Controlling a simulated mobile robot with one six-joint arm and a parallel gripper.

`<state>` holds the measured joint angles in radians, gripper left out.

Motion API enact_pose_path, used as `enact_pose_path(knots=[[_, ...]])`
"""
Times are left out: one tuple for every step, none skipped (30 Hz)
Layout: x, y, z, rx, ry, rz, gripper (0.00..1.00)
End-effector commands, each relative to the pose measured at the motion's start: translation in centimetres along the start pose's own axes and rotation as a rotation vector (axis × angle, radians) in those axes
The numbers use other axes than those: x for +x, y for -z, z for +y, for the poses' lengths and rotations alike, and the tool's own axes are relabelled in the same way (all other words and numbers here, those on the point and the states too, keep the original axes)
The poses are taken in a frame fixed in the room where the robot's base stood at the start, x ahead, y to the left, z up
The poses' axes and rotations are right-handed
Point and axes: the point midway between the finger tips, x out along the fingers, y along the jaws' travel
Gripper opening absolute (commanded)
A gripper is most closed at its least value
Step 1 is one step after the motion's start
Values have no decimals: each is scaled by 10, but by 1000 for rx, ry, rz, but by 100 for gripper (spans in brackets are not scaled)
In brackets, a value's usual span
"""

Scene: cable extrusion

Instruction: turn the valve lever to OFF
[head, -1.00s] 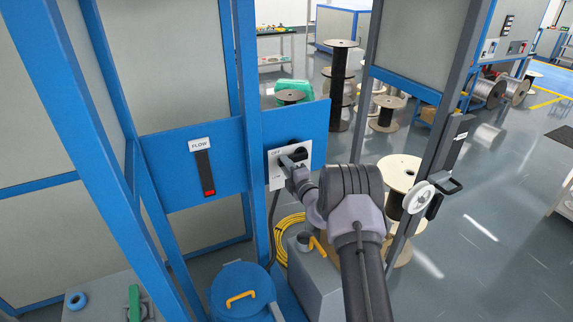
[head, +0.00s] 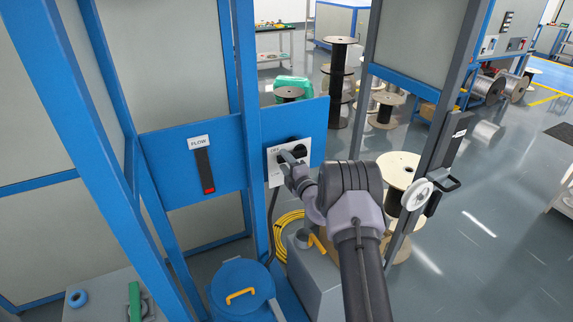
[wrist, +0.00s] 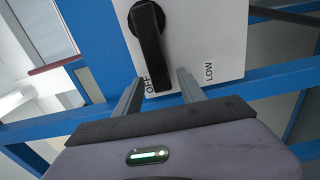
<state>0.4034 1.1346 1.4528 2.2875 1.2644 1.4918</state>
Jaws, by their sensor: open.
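The valve's white panel (head: 304,146) is on a blue crossbar, with "OFF" readable at its upper left. In the wrist view the black valve lever (wrist: 149,45) runs from its round hub down to the "OFF" label (wrist: 152,84), its tip partly covering it. The "LOW" label (wrist: 209,72) is to the right. My gripper (wrist: 160,76) is open, one finger on each side of the lever's tip in the picture. The lever looks nearer the left finger; I cannot tell whether they touch. In the head view my gripper (head: 287,158) hides part of the panel and lever.
A FLOW gauge (head: 204,171) with a red mark hangs left of the panel, past a blue post (head: 247,110). Below are a blue lidded drum (head: 240,285), a grey box (head: 315,280) and a coiled yellow cable (head: 285,232). A grey post (head: 440,115) stands right of my arm.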

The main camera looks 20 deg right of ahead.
Motion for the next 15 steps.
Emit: enact_pose_path(knots=[[-2, 0, 0, 1, 1, 0, 47], [-5, 0, 0, 1, 2, -1, 47], [-10, -1, 0, 1, 2, -1, 47], [-15, -1, 1, 0, 2, -1, 47], [-22, -1, 1, 1, 3, -1, 47], [-32, -1, 1, 2, 3, -2, 47], [-41, -1, 1, 2, 4, -2, 47], [-51, -2, 2, 2, 3, -3, 47], [-65, -1, 1, 4, 4, -3, 47], [-75, -1, 2, 3, 3, -3, 47], [-86, -2, 2, 3, 3, -4, 47], [-100, -1, 1, 2, 4, -3, 47], [-109, -1, 1, 3, 4, -4, 47], [-118, -1, 1, 4, 3, -4, 47], [-130, -1, 0, 3, 3, -3, 47]])
